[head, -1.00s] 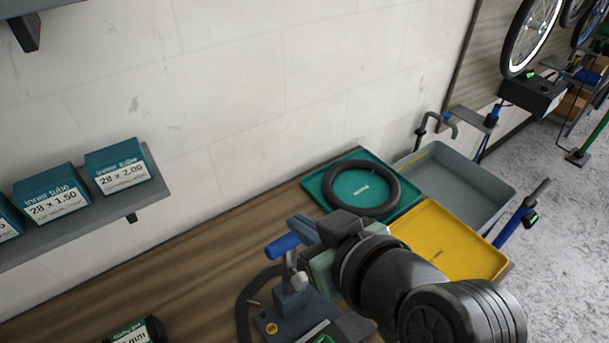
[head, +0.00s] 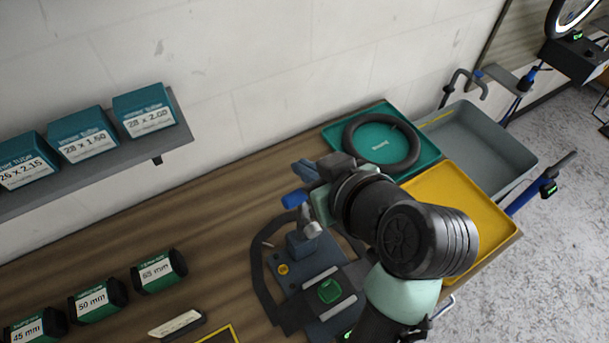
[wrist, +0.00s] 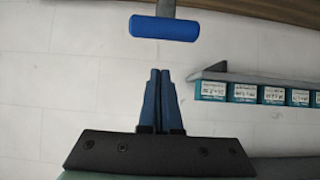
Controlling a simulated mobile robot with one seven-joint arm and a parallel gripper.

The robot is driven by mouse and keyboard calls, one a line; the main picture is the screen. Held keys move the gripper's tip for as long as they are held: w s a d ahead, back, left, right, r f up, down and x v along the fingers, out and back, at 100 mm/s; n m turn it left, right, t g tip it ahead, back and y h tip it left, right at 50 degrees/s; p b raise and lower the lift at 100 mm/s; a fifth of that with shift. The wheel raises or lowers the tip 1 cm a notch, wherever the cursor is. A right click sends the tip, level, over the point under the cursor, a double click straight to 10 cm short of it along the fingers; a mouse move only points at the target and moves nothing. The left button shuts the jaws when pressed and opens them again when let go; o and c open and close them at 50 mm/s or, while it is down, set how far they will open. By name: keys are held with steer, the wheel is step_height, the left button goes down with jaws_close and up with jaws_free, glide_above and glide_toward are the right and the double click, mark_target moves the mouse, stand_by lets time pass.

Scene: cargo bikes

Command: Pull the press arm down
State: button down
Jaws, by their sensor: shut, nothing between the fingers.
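The press stands on the workbench with a dark base (head: 300,265). Its arm ends in a blue handle (head: 295,198), which shows in the head view just left of and below my fingers. My gripper (head: 306,171) is shut and empty, its fingers beside the handle in that view. In the wrist view the blue handle (wrist: 164,28) lies crosswise beyond the shut blue fingertips (wrist: 159,70), with a gap between them. My wrist and arm hide part of the press's right side. A green piece (head: 330,291) sits on the press's front part.
A green tray (head: 428,148) holding a tyre, a grey bin (head: 505,178) and a yellow tray (head: 490,215) stand at the right. Several labelled green rolls (head: 158,270) lie at the left. A wall shelf (head: 95,160) carries inner tube boxes. The bench behind the press is clear.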

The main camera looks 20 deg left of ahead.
steer(key=f+p, duration=0.2)
steer(key=a+f, duration=0.1)
steer(key=f, duration=0.1)
steer(key=shift+w+p, duration=0.4)
steer(key=shift+s+d, duration=0.2)
steer(key=shift+d, duration=0.05)
steer(key=shift+f, duration=0.1)
steer(key=shift+f+b, duration=0.15)
steer(key=shift+b, duration=0.15)
